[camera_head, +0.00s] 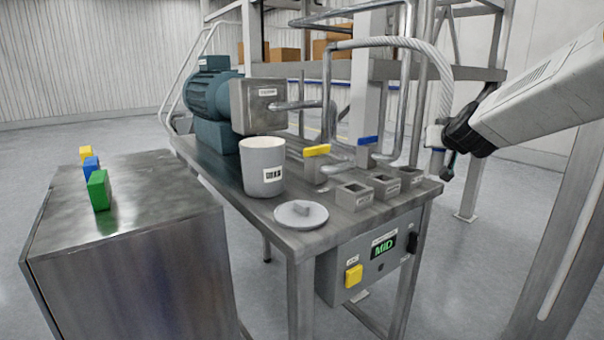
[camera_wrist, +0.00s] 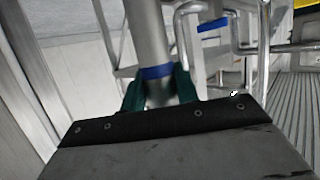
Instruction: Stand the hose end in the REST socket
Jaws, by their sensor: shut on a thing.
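My gripper (camera_head: 443,158) is shut on the hose end (camera_head: 437,135), at the right beyond the table's corner. The grey ribbed hose (camera_head: 395,42) arches up and left from it. In the wrist view, my gripper (camera_wrist: 160,92) has green fingertips on both sides of the grey hose end, near its blue band (camera_wrist: 158,72). The hose end hangs roughly upright, apart from the sockets. Three square grey sockets stand along the table's right edge: a near one (camera_head: 354,197), a middle one (camera_head: 384,187) and a far one (camera_head: 411,177). Their labels are too small to read, so I cannot tell which is REST.
A white pot (camera_head: 262,166) and a round lid (camera_head: 300,214) are on the table (camera_head: 235,192). Yellow (camera_head: 317,150) and blue (camera_head: 367,140) valve handles stand behind the sockets. A control box reads MID (camera_head: 384,245). A metal cabinet (camera_head: 140,215) with coloured blocks stands left.

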